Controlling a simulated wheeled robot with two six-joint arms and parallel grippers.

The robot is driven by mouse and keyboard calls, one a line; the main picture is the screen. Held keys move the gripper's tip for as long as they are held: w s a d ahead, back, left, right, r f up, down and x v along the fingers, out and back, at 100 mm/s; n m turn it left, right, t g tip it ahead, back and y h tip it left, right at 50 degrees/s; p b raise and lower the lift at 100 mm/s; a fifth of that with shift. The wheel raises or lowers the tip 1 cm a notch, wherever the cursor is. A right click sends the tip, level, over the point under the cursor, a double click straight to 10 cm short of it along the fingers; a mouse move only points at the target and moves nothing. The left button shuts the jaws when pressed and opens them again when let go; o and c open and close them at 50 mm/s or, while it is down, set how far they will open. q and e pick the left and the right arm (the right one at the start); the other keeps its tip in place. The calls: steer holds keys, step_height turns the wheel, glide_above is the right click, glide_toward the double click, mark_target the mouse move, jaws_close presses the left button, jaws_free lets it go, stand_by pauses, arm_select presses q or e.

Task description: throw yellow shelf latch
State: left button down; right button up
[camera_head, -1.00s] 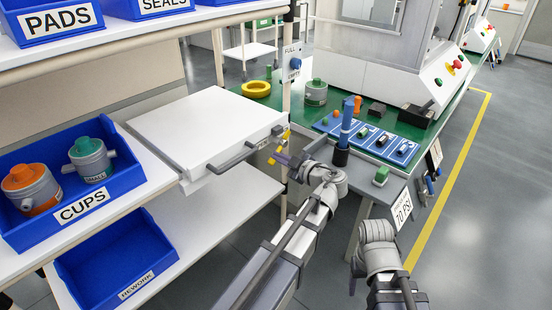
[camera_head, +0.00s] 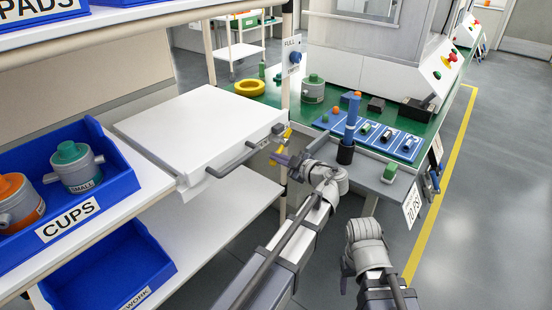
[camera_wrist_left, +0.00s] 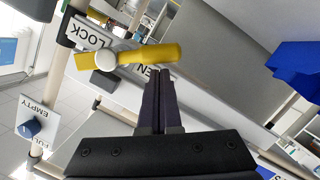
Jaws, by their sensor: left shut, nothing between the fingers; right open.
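The yellow latch (camera_head: 283,140) sits at the front right corner of the white drawer-like shelf unit (camera_head: 190,125), beside a grey handle (camera_head: 232,162). In the left wrist view, its yellow lever (camera_wrist_left: 148,54) extends right from a pale round pivot (camera_wrist_left: 105,60), over a plate marked LOCK, with part of a second word showing. My left gripper (camera_head: 279,159) is shut and empty, just in front of the latch. Its dark fingertips (camera_wrist_left: 158,74) appear just below the lever's end; I cannot tell if they touch. My right gripper (camera_head: 347,270) is low at right, open, its fingers barely visible.
A post with a blue FULL/EMPTY knob (camera_head: 296,58) stands behind the latch. Blue CUPS bin (camera_head: 120,185) is at left. The green bench (camera_head: 395,120) with a blue parts tray (camera_head: 405,143) is at right. Open floor (camera_head: 480,220) lies further right.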

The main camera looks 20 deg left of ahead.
arm_select(q)
steer(key=shift+f+n+b, duration=0.25)
steer(key=shift+n+b, duration=0.05)
steer(key=shift+b, duration=0.05)
steer(key=shift+f+b, duration=0.2)
steer(key=shift+b, duration=0.1)
steer(key=shift+w+d+f+n+t+b, duration=0.2)
steer(key=shift+w+f+n+b, duration=0.15)
steer(key=shift+w+f+b, duration=0.3)
steer(key=shift+w+d+f+n+t+b, duration=0.25)
steer(key=shift+w+f+b, duration=0.25)
steer(key=shift+f+b, duration=0.4)
steer(key=shift+w+d+f+n+t+b, duration=0.15)
steer(key=shift+w+f+n+b, duration=0.35)
steer(key=shift+b, duration=0.4)
steer(key=shift+w+f, duration=0.15)
